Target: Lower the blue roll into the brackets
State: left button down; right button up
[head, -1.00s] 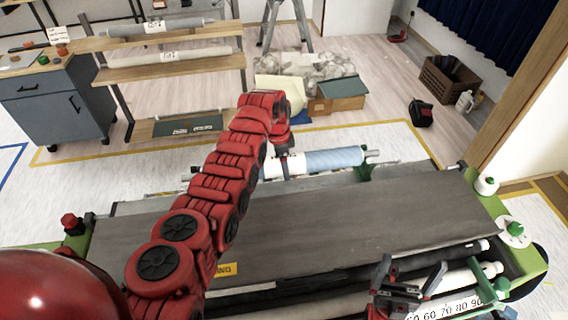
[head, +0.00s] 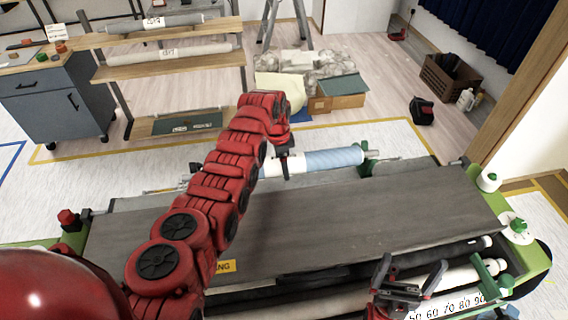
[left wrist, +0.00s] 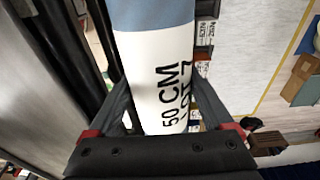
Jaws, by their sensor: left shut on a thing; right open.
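The blue roll (head: 333,159), white towards its left part, lies level beyond the far edge of the machine's grey table (head: 360,215). My left gripper (head: 286,165) is shut on its white part. In the left wrist view, the left gripper's fingers (left wrist: 160,110) flank the white section (left wrist: 155,65) printed "50 CM". A green bracket (head: 365,146) shows at the roll's right end; I cannot tell whether the shaft rests in it. The left bracket is not clear behind my arm. My right gripper (head: 402,285) is open over the machine's front right.
A white roller with a number scale (head: 450,305) runs along the machine's front, near the right gripper. Green end plates with knobs (head: 517,228) stand at the right. A wooden box (head: 340,92) and a shelf rack (head: 170,65) stand on the floor beyond.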

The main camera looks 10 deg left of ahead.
pick_arm(q)
jog(key=shift+f+b, duration=0.8)
jog(key=shift+f, duration=0.1)
grip_release()
jog(key=shift+r, duration=0.1)
jog(key=shift+s, duration=0.1)
notch_tip(320, 180, up, 4)
jog(key=shift+a+f+p, duration=0.15)
jog(key=shift+f+p, duration=0.05)
jog(key=shift+p, duration=1)
jog(key=r, duration=0.5)
jog(key=a+r, duration=0.1)
jog(key=r, duration=0.2)
jog(key=shift+s+r, duration=0.15)
jog(key=shift+s, duration=0.05)
jog(key=r+p, duration=0.5)
jog(key=shift+s+a+r, duration=0.25)
jog(key=shift+a, duration=0.05)
jog(key=shift+f, duration=0.1)
